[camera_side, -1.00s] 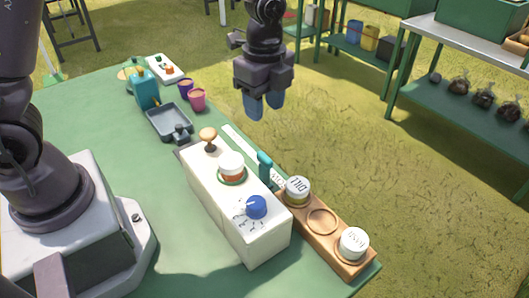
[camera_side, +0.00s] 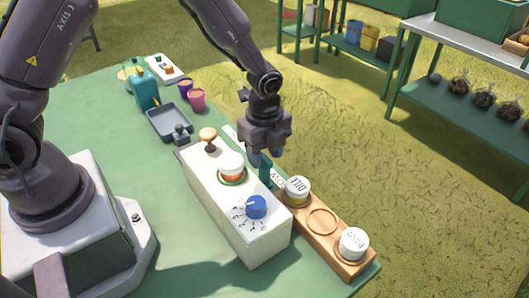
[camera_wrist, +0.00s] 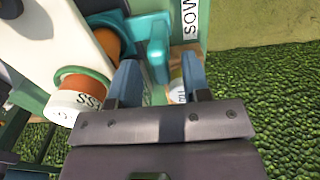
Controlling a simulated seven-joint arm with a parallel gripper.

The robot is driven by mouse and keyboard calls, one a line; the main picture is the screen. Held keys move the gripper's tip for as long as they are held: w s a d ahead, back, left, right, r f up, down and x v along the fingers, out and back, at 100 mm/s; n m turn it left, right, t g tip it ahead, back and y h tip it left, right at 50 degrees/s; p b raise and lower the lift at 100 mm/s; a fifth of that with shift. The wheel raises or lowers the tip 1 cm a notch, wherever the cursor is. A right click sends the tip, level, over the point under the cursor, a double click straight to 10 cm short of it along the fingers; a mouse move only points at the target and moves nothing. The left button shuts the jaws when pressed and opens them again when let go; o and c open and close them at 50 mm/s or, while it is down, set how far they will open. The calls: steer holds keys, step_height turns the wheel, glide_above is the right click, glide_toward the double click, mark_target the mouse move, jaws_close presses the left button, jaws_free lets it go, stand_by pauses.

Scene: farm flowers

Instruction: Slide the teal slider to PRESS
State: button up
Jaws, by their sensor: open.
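The teal slider (camera_side: 265,174) stands upright on a pale strip along the right side of the white box, near the strip's front end. In the wrist view the slider (camera_wrist: 156,46) lies just beyond and between my fingertips. A label reading SOW (camera_wrist: 190,18) is beside it; I cannot read a PRESS mark on the strip. My gripper (camera_side: 262,157) points down, right at the slider in the side view. In the wrist view my gripper (camera_wrist: 160,64) is open, with its two blue fingers apart. Contact with the slider cannot be told.
A wooden rack (camera_side: 308,222) with white-lidded jars stands close by at the front right. Open grass lies to the right.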

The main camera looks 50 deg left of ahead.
steer(key=shift+f, duration=0.25)
jaws_close()
steer(key=a, duration=0.9)
jaws_free()
steer(key=shift+r, duration=0.1)
